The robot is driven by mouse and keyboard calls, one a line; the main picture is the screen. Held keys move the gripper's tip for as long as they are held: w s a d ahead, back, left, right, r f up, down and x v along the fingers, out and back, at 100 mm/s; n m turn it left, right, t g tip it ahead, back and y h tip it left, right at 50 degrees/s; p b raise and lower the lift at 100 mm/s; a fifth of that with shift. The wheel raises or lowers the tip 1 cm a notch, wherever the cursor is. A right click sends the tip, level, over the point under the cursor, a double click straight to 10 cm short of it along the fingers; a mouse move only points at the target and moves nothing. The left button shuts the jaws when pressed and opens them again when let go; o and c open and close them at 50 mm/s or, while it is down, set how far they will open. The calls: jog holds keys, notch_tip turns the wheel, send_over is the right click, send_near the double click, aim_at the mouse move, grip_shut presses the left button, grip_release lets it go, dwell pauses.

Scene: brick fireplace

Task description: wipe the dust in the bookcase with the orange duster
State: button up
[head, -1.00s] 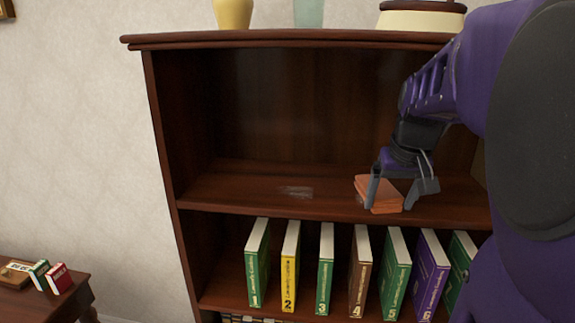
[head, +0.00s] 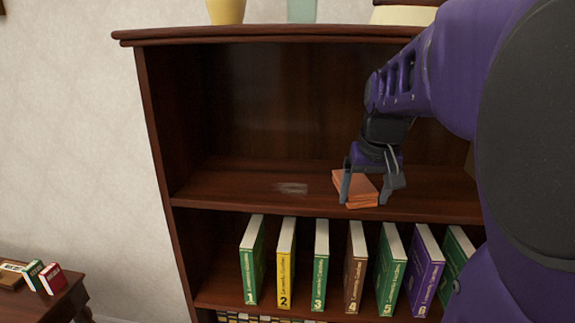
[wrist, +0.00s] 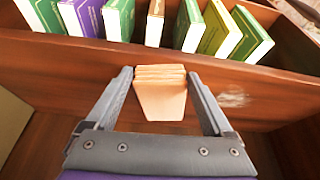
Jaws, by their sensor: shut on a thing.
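The orange duster (head: 354,185) is a flat, layered block on the upper open shelf of the dark wooden bookcase (head: 225,187). My gripper (head: 365,198) is shut on the duster, with one finger on each side of it. The wrist view also shows the duster (wrist: 160,98) between the fingers of my gripper (wrist: 160,76). A pale grey patch of dust (head: 292,188) lies on the same shelf, left of the duster and apart from it. In the wrist view the dust (wrist: 232,97) is to the right of the fingers.
A row of numbered books (head: 320,268) stands on the shelf below. A yellow vase (head: 226,11) and a pale green one (head: 301,11) stand on top of the bookcase. A small table (head: 65,300) is at lower left. The upper shelf is otherwise clear.

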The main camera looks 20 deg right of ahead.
aim_at(343, 210)
jog(key=shift+w+a+f, duration=0.1)
jog(key=shift+w+a, duration=0.25)
jog(key=shift+a, duration=0.55)
jog(key=shift+w+a, duration=0.3)
jog(key=shift+a, duration=0.6)
jog(key=shift+w+a, duration=0.45)
jog(key=shift+a, duration=0.6)
jog(key=shift+w+a, duration=0.5)
jog(key=shift+a, duration=0.6)
jog(key=shift+w+a, duration=0.45)
jog(key=shift+a, duration=0.6)
jog(key=shift+w+a, duration=0.35)
jog(key=shift+a, duration=0.5)
jog(key=shift+w+a, duration=0.35)
jog(key=shift+a, duration=0.5)
jog(key=shift+w+a, duration=0.4)
jog(key=shift+a, duration=0.5)
jog(key=shift+w+a, duration=0.35)
jog(key=shift+a, duration=0.5)
jog(key=shift+r+p, duration=0.25)
jog(key=shift+p, duration=0.1)
jog(key=shift+r+p, duration=1.2)
jog(key=shift+r, duration=1.7)
